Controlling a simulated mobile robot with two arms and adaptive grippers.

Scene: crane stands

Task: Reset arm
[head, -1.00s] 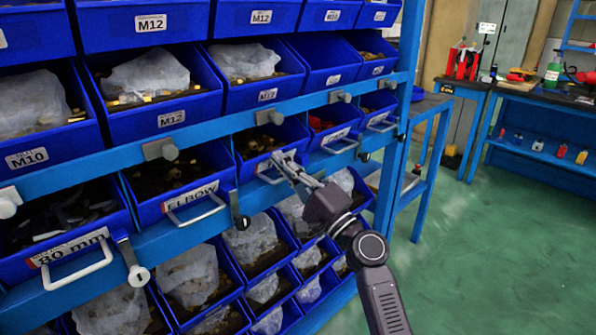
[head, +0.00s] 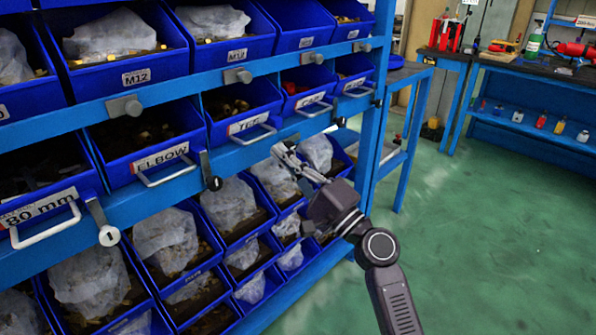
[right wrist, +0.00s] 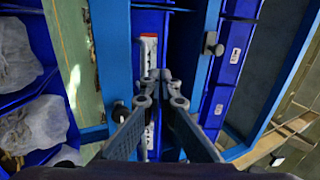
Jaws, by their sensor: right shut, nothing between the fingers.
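My right gripper (head: 284,152) is in the middle of the head view, in front of the blue shelf rack (head: 240,160). Its fingers are together and hold nothing. The fingertips appear just below the TEE bin (head: 243,104), in front of the lower bins; whether they touch anything cannot be told. In the right wrist view the closed fingertips (right wrist: 160,76) point at a blue bin front with a white label or handle (right wrist: 148,60). My left gripper does not show.
Blue bins with labels such as ELBOW (head: 148,145) and 80 mm (head: 45,205) have white handles that stick out. A blue workbench (head: 540,110) with tools and bottles stands at the back right. The green floor (head: 480,240) at the right is clear.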

